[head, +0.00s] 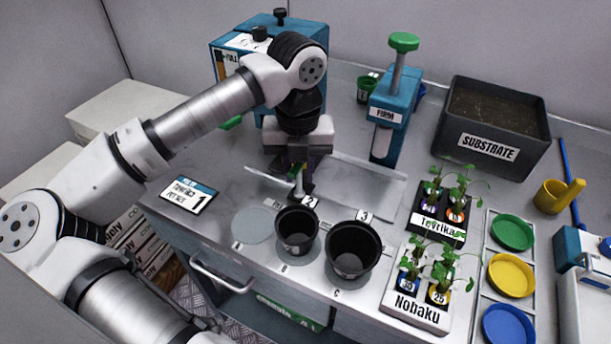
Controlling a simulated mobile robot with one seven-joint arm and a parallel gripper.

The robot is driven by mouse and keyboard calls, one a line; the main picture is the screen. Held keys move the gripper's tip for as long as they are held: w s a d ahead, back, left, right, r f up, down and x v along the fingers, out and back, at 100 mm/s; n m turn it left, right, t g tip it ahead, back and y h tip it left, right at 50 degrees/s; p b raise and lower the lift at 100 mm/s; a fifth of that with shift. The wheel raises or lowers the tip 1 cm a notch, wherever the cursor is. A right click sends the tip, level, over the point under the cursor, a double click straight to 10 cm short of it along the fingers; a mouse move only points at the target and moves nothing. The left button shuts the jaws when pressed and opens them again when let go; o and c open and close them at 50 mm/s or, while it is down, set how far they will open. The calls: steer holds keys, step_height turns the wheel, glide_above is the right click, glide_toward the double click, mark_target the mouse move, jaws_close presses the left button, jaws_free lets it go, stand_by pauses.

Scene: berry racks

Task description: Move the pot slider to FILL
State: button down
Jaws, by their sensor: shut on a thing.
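My gripper (299,178) points down over the metal counter, just behind the black pots. It is shut on a small upright part with a green and dark end, which looks like the handle of the pot slider; the fingers hide most of it. A flat metal plate (372,188) lies right beside the gripper. The teal machine (312,38) stands behind my arm, its front label partly hidden. The teal press marked FIRM (392,98) stands to the right. The FILL marking cannot be clearly read.
Black pot 2 (297,243) and black pot 3 (350,264) stand close in front of the gripper. Round spot A (252,226) is empty. Plant trays (416,312), a substrate bin (502,124) and coloured dishes (511,276) fill the right.

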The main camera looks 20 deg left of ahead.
steer(key=c, duration=1.3)
jaws_free()
steer(key=shift+d, duration=0.1)
steer(key=shift+c, duration=0.2)
step_height(320, 180, up, 14)
steer(key=b, duration=0.1)
steer(key=shift+b, duration=0.3)
steer(key=shift+c, duration=0.3)
